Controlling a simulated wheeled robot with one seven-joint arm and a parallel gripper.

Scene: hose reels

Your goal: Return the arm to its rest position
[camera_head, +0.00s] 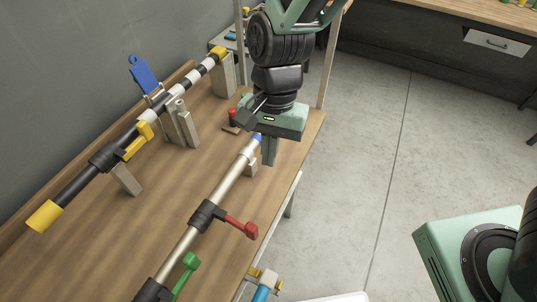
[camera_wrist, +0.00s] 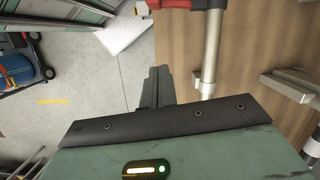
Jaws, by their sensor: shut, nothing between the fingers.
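My gripper (camera_head: 268,158) hangs pointing down at the right edge of the wooden table, next to the far end of a silver pipe. Its fingers are together with nothing between them, and they also show in the wrist view (camera_wrist: 156,84). The silver pipe (camera_head: 228,181) runs along the right side of the table, with a red lever (camera_head: 242,228) and a green lever (camera_head: 186,275) on it. In the wrist view the pipe (camera_wrist: 211,45) stands just right of the fingers, apart from them in the picture. The true gap is hard to tell.
On the table (camera_head: 185,190), a black and white pipe (camera_head: 165,108) with yellow ends and a blue lever (camera_head: 143,74) rests on supports at the left. An upright post (camera_head: 331,60) stands near my arm. Grey floor (camera_head: 370,130) is open to the right. A bench drawer (camera_head: 492,41) is behind.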

